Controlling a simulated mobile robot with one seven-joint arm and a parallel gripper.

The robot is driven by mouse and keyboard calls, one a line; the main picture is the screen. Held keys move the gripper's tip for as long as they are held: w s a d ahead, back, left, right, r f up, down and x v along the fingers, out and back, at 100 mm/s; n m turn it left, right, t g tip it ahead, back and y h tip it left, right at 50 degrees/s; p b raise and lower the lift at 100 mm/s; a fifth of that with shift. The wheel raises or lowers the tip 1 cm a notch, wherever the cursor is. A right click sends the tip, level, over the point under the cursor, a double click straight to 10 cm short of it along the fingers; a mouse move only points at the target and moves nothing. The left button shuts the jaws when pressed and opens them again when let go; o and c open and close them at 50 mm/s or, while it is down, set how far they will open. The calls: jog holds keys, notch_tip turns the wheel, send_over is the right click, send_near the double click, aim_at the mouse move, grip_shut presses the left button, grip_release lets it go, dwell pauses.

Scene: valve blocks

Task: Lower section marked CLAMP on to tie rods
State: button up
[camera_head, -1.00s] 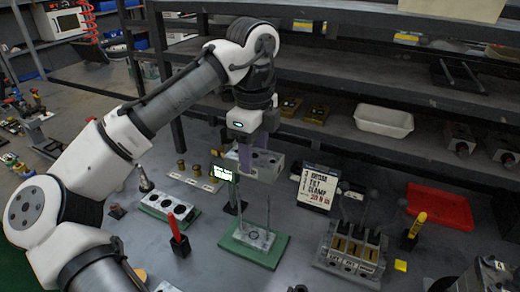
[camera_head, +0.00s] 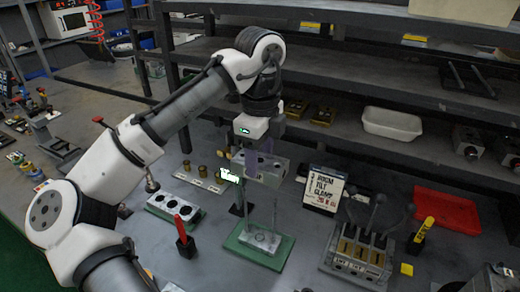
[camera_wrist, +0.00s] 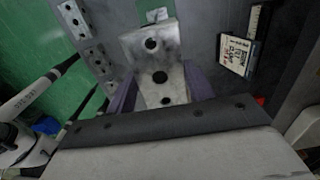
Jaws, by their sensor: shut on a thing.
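My gripper (camera_head: 258,158) is shut on a grey metal block (camera_head: 272,170), the valve section. In the wrist view, its purple fingers clasp both sides of the block (camera_wrist: 152,60), whose top face has several dark round holes. I cannot read a CLAMP mark on it. Below it, thin upright tie rods (camera_head: 275,216) rise from a grey end plate (camera_head: 262,240) on a green mat (camera_head: 283,252). The block looks held near or just above the rod tops. I cannot tell whether the holes line up, and the rods are hidden in the wrist view.
A sign with BOOM, TILT and CLAMP lines (camera_head: 324,189) stands right of the rods. A lever valve bank (camera_head: 358,252), a red tray (camera_head: 447,210) and a yellow-handled tool (camera_head: 424,232) are further right. A red-handled tool (camera_head: 184,236) stands left. Shelving (camera_head: 340,95) is behind.

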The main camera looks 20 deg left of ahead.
aim_at(260, 172)
jog(key=shift+f+b, duration=0.75)
jog(key=shift+f, duration=1.5)
jog(key=shift+p, duration=1.45)
notch_tip(260, 172, down, 10)
jog(key=b, duration=0.5)
dwell(3.3)
